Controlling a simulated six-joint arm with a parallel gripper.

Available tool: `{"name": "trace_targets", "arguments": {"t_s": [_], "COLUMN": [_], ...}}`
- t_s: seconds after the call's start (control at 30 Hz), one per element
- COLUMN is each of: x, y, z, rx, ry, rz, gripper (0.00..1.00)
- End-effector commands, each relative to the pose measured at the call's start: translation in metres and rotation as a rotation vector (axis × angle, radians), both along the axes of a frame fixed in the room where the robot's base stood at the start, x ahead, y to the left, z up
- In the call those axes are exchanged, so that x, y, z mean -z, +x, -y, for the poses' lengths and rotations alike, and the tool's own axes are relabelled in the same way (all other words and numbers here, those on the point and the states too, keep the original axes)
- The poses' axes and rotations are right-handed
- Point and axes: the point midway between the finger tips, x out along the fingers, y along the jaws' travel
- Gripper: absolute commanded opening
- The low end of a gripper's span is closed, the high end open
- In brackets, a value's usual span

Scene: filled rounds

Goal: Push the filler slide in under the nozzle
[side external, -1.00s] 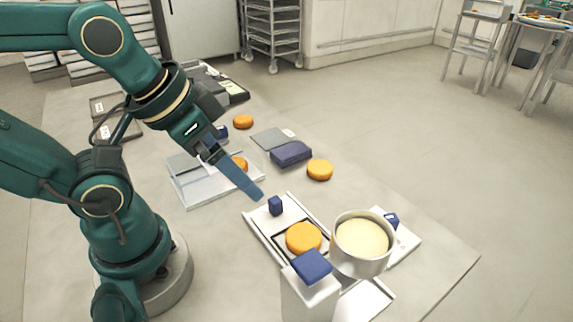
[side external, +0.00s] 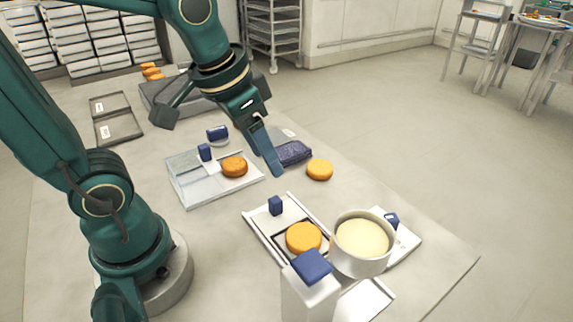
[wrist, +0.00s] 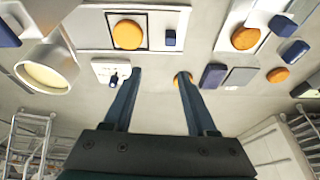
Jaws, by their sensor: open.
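The filler slide is a pale tray in a white channel (side external: 262,226) with a small upright navy knob (side external: 275,206). An orange round (side external: 303,238) sits in its dark-edged recess. The pot-like hopper (side external: 345,262) with cream filling (side external: 362,238) stands just right of the round; the nozzle beneath is hidden. In the wrist view the knob (wrist: 169,37) and the round (wrist: 128,34) show at the top, with the hopper (wrist: 62,62) at left. My gripper (side external: 277,172) is open and empty, in the air beyond the knob; its two fingers (wrist: 157,73) are apart in the wrist view.
A white post with a navy top (side external: 311,266) stands in front of the slide. A loose orange round (side external: 320,170) and a navy block (side external: 295,152) lie near my gripper. A clear tray station (side external: 198,188) with another round (side external: 234,166) is to the left.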

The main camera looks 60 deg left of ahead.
Motion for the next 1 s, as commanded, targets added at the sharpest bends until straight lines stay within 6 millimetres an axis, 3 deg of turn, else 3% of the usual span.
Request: {"name": "trace_targets", "arguments": {"t_s": [0.1,0.3,0.57,1.0], "x": [0.02,0.057,0.086,0.133], "y": [0.019,0.036,0.034,0.032], "z": [-0.007,-0.018,-0.023,-0.023], "rx": [-0.008,-0.026,-0.048,-0.051], "ry": [0.0,-0.01,-0.025,-0.027], "rz": [-0.103,-0.249,-0.354,-0.36], "gripper": [0.57,0.57,0.57,0.57]}}
